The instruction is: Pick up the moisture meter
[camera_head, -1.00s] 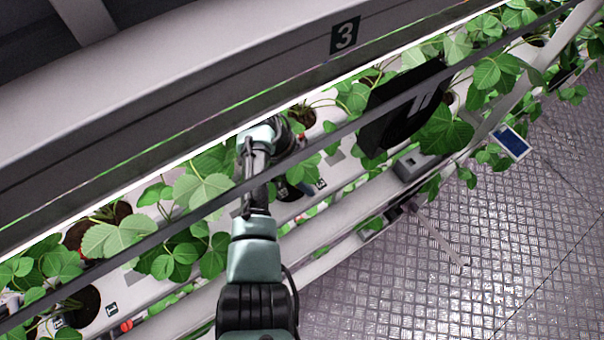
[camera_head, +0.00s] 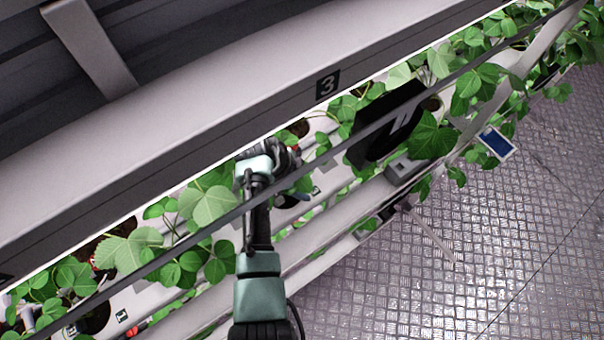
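I cannot pick out the moisture meter with certainty. My gripper (camera_head: 288,192) is at the middle of the rack, under the dark rail, among strawberry leaves. Its fingers are small, dark and partly covered by my own arm and the rail, so I cannot tell whether they are open or hold anything. A small red item (camera_head: 133,332) and a pale upright item (camera_head: 28,318) show partly at the lower left, too hidden to name.
A dark rail (camera_head: 205,232) crosses in front of the plants. Sign "3" (camera_head: 328,84) is on the beam above. A black panel (camera_head: 388,122), a grey box (camera_head: 404,168) and a blue-faced panel (camera_head: 496,143) are to the right.

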